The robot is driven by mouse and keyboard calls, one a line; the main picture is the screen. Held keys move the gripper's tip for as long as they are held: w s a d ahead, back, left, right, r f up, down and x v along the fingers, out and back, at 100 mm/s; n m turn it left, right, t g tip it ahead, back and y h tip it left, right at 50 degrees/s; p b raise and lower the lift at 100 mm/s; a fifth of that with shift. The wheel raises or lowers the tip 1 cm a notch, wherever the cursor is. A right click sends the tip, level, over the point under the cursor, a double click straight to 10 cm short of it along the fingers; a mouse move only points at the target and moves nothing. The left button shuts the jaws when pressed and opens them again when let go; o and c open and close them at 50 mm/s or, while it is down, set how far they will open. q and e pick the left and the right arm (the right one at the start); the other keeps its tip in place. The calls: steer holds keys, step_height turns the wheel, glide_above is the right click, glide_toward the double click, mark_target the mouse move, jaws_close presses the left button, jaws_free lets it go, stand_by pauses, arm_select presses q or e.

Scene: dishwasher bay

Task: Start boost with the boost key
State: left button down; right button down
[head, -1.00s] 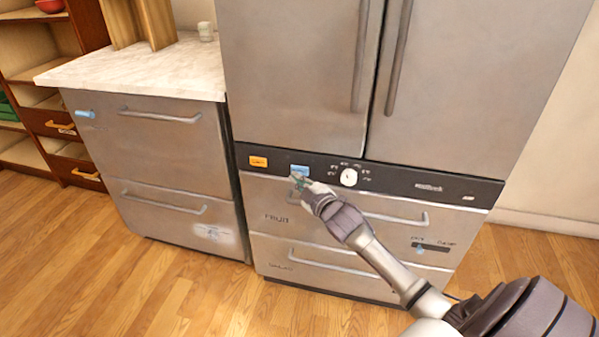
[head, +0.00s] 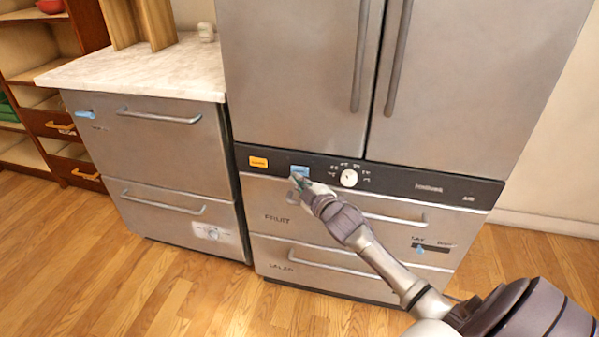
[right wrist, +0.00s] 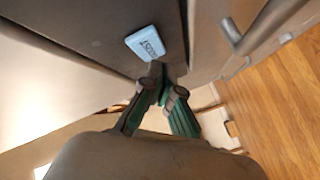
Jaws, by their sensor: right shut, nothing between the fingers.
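The boost key is a light blue key (head: 299,170) on the dark control strip of the fridge, right of an orange key. In the right wrist view the blue key (right wrist: 146,42) shows dark lettering that reads BOOST. My right gripper (head: 296,179) is shut and empty, with its fingertips just below the blue key. In the right wrist view its green fingers (right wrist: 157,70) meet close to the key's lower edge. I cannot tell whether they touch it. My left gripper is not in view.
The orange key (head: 259,162) and a white round dial (head: 348,178) flank the blue key on the control strip (head: 420,184). A drawer handle (head: 395,217) runs below, behind my right arm. A steel dishwasher (head: 160,150) under a pale counter stands at left.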

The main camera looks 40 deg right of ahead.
steer(key=shift+d, duration=0.1)
steer(key=shift+w+d, duration=0.1)
steer(key=shift+w, duration=0.05)
steer(key=shift+w+d, duration=0.1)
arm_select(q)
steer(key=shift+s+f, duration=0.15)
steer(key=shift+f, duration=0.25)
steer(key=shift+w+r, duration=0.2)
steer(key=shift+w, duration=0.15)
arm_select(e)
steer(key=shift+w+d, duration=0.1)
